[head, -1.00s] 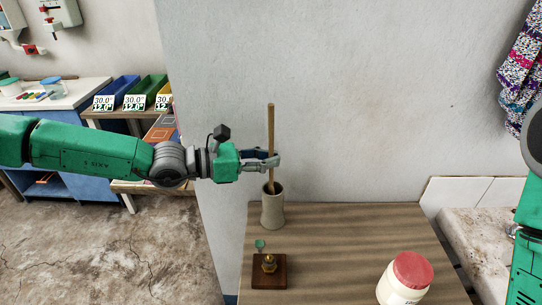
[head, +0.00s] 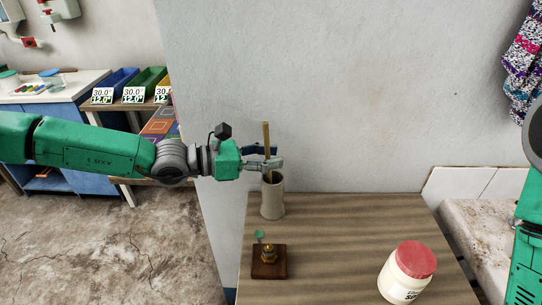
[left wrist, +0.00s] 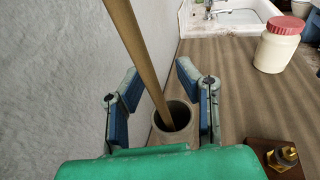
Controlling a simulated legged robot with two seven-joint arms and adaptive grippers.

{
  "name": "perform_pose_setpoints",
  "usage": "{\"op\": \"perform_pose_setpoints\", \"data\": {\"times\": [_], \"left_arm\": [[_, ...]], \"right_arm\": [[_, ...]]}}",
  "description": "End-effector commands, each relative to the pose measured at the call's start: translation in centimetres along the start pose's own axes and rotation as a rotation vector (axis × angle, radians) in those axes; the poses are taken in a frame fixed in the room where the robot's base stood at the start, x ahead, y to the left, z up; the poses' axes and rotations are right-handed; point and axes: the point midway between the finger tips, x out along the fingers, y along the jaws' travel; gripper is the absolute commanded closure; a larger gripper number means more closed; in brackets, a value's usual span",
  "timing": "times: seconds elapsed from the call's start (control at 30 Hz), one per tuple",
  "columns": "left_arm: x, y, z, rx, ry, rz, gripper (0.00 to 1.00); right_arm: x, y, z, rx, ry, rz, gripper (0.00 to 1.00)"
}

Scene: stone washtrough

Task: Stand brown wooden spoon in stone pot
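The brown wooden spoon (head: 266,138) stands in the stone pot (head: 272,199), leaning slightly, its lower end hidden inside. The pot is upright at the back left of the wooden table. My left gripper (head: 277,156) is just above the pot's rim, with its fingers on either side of the handle. In the left wrist view the fingers are spread, with gaps between them and the spoon (left wrist: 141,58), which runs down into the mouth of the pot (left wrist: 174,122). My right gripper is out of view; only part of my right arm shows at the right edge.
A white jar with a red lid (head: 407,272) stands at the table's front right. A brass piece on a wooden block (head: 269,262) stands in front of the pot. The wall (head: 340,90) is close behind. The table's middle is clear.

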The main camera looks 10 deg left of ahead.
Motion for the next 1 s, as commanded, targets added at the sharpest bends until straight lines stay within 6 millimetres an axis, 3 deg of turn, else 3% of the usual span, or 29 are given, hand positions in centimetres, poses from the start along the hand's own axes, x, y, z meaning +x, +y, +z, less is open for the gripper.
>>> {"op": "perform_pose_setpoints", "data": {"times": [0.23, 0.7, 1.0], "left_arm": [[-1.5, 0.1, 0.0, 0.001, 0.001, 0.002, 0.71], [-10.6, 0.3, -0.1, 0.0, -0.002, 0.003, 0.71], [-12.0, 0.1, -0.1, -0.002, 0.0, -0.001, 0.71]], "right_arm": [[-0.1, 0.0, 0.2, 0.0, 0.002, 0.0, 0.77], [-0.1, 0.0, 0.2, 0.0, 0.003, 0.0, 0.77], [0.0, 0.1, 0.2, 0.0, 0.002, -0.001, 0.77]]}}
